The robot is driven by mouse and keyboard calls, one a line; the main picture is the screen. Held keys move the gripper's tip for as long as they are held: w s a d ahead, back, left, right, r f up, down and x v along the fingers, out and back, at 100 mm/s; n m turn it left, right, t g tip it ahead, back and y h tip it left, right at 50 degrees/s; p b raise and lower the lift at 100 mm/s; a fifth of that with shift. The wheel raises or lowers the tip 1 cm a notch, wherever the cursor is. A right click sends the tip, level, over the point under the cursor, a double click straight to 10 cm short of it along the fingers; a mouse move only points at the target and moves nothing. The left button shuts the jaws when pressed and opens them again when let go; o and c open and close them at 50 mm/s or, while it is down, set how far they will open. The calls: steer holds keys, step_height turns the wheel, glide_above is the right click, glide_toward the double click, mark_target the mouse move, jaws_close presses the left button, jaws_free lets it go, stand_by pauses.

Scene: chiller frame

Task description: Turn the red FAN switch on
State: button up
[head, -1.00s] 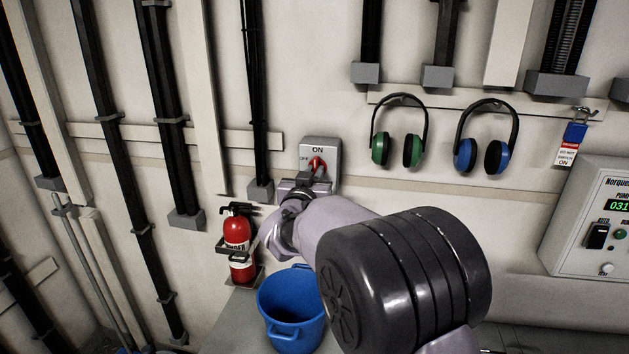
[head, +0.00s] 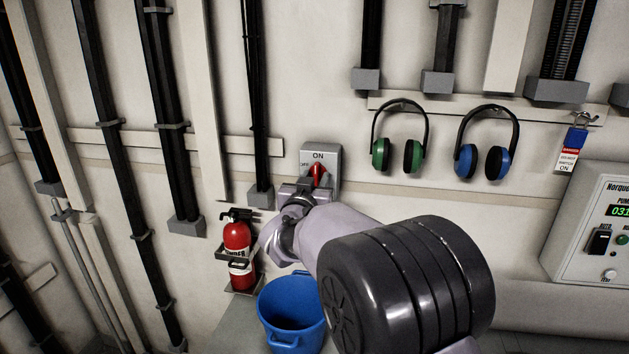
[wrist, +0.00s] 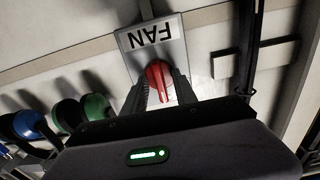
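The red FAN switch handle (head: 316,175) sits on a grey plate (head: 333,158) on the wall. The plate carries ON at the top and OFF at the left. The handle stands nearly upright, toward ON. In the wrist view the red handle (wrist: 158,82) lies below the upside-down FAN label (wrist: 154,35). My gripper (head: 304,190) is in front of the lower plate and hides it in the head view. In the wrist view my gripper's two fingers (wrist: 162,88) stand apart, one on each side of the handle; contact is hard to judge.
A red fire extinguisher (head: 238,245) hangs below left of the switch, and a blue bucket (head: 291,309) stands below. Green (head: 399,139) and blue (head: 485,143) earmuffs hang to the right. A control panel (head: 595,225) is at the far right. Black conduits run down the left wall.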

steer(key=s+a+p, duration=0.1)
steer(key=s+a, duration=0.2)
steer(key=s, duration=1.4)
steer(key=shift+a+p, duration=0.15)
steer(key=shift+p, duration=0.2)
steer(key=s+d+f+g+y, duration=0.1)
steer(key=s+d+g, duration=0.3)
steer(key=s, duration=0.6)
steer(key=s+d+f+m+g+y, duration=0.1)
steer(key=s+d+f+g, duration=0.3)
steer(key=s, duration=0.6)
steer(key=s+d+f+m+g+y, duration=0.1)
steer(key=s+d+f+g+y, duration=0.1)
steer(key=s+d, duration=0.4)
steer(key=s+g+y, duration=0.1)
steer(key=s, duration=0.2)
steer(key=shift+s+f+g, duration=0.35)
steer(key=shift+s+g, duration=0.05)
